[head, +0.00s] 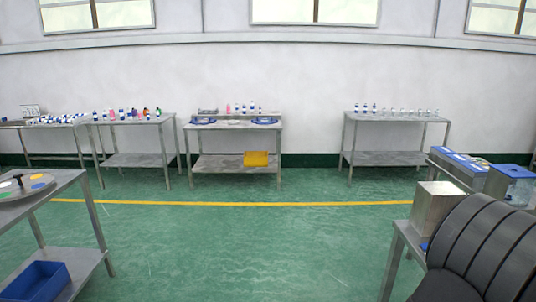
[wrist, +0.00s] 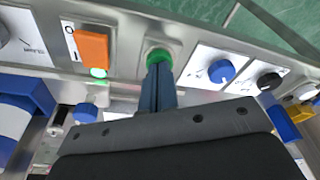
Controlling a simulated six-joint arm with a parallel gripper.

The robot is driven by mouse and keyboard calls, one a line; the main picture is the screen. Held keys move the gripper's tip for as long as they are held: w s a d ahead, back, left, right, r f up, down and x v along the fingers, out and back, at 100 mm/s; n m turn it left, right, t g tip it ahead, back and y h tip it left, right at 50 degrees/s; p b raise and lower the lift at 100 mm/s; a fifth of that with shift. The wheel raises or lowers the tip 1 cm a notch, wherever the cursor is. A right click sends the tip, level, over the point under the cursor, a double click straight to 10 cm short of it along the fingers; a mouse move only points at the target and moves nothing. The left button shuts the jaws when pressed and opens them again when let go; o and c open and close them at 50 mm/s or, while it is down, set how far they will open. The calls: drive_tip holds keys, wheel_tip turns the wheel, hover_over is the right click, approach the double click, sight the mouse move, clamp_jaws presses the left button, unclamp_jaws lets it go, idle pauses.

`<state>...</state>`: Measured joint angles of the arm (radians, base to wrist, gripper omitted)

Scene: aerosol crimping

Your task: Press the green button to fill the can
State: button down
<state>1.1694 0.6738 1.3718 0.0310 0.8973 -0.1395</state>
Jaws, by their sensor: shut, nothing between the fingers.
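The green button (wrist: 158,57) is on a metal panel at the top middle of the wrist view. My gripper (wrist: 157,70) is shut and empty, its blue fingers pointing at the button. The fingertips overlap the button's lower edge in the picture; I cannot tell whether they press it. A blue and white rounded object (wrist: 18,122) shows at the left edge of the wrist view; I cannot tell whether it is the can. My gripper cannot be made out in the head view.
An orange switch (wrist: 92,47) with a lit green lamp (wrist: 98,72) is left of the button. A blue knob (wrist: 221,71) and a black knob (wrist: 269,81) are to its right. In the head view, a metal box (head: 433,208) stands at right; the green floor (head: 250,250) is clear.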

drive_tip(key=shift+f, duration=0.15)
drive_tip(key=w+d+v, duration=0.1)
drive_tip(key=v, duration=0.9)
drive_tip(key=shift+d+r, duration=0.35)
drive_tip(key=shift+r, duration=0.1)
idle(0.4)
drive_tip(key=shift+f, duration=0.15)
drive_tip(key=x, duration=0.2)
drive_tip(key=a+x, duration=0.1)
drive_tip(key=x, duration=0.2)
drive_tip(key=s+x, duration=0.1)
drive_tip(key=x, duration=0.2)
drive_tip(key=shift+w+a+f, duration=0.1)
drive_tip(key=shift+a+f, duration=0.1)
drive_tip(key=shift+f, duration=0.1)
idle(0.3)
